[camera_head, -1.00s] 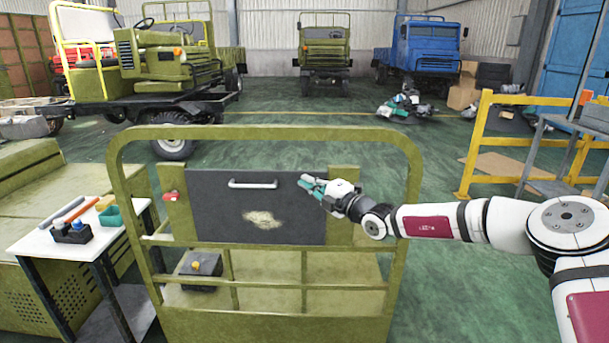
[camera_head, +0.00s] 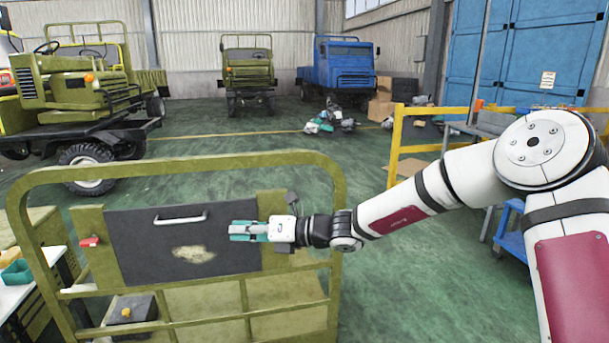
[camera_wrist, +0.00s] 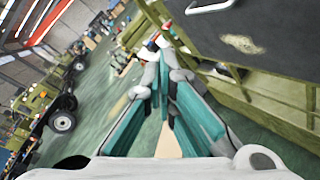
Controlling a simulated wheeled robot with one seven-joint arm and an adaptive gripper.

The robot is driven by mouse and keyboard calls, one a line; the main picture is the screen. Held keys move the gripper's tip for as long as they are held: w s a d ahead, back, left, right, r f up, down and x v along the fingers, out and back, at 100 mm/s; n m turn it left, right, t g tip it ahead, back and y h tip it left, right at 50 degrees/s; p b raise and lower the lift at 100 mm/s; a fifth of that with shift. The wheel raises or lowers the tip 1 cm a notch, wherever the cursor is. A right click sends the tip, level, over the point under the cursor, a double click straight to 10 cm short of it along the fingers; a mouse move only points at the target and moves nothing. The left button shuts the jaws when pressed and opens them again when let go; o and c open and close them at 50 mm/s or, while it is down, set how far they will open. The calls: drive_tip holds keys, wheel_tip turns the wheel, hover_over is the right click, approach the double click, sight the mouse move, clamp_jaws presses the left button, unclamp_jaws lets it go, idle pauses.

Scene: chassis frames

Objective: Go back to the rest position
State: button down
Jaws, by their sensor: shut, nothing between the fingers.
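My gripper (camera_head: 242,231), with teal finger pads, is in front of the right part of a dark panel (camera_head: 140,240) on the olive frame. In the head view it points left and holds nothing. The wrist view shows the two fingers (camera_wrist: 165,92) converging at their tips, with floor visible beyond them. The panel has a silver handle (camera_head: 181,218) and a pale worn patch. The handle is left of the gripper and apart from it. My arm reaches in from the right, with the elbow raised.
The olive tubular frame (camera_head: 170,165) stands directly around the panel. A yellow railing (camera_head: 396,140) and a blue cart (camera_head: 512,243) are at the right. A white table (camera_head: 14,296) is at the lower left. Green floor is open behind the frame, with trucks farther back.

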drive_tip(key=s+d+r+n+g+h+p, duration=0.1)
drive_tip(key=s+d+r+n+g+h, duration=0.2)
drive_tip(key=s+n, duration=0.45)
drive_tip(key=s+d+r+n+h+p, duration=0.1)
drive_tip(key=s+d+n+h, duration=0.2)
drive_tip(key=s+d+n, duration=0.35)
drive_tip(key=s+d+r+n+t+h+p, duration=0.1)
drive_tip(key=s+d+r+n+h, duration=0.1)
drive_tip(key=s+d+n, duration=0.3)
drive_tip(key=s+d+r+n+t+h+p, duration=0.1)
drive_tip(key=s+d+r+n+h, duration=0.2)
drive_tip(key=s+d, duration=0.8)
drive_tip(key=s+d+r+n+t+h+p, duration=0.1)
drive_tip(key=s+d+n+h, duration=0.3)
drive_tip(key=s+d, duration=0.5)
drive_tip(key=r+n, duration=0.1)
drive_tip(key=n, duration=0.1)
drive_tip(key=shift+d+r+n+t+h, duration=0.15)
drive_tip(key=shift+r+n+t+h, duration=0.15)
drive_tip(key=shift+r+n+h, duration=0.1)
drive_tip(key=shift+w, duration=0.1)
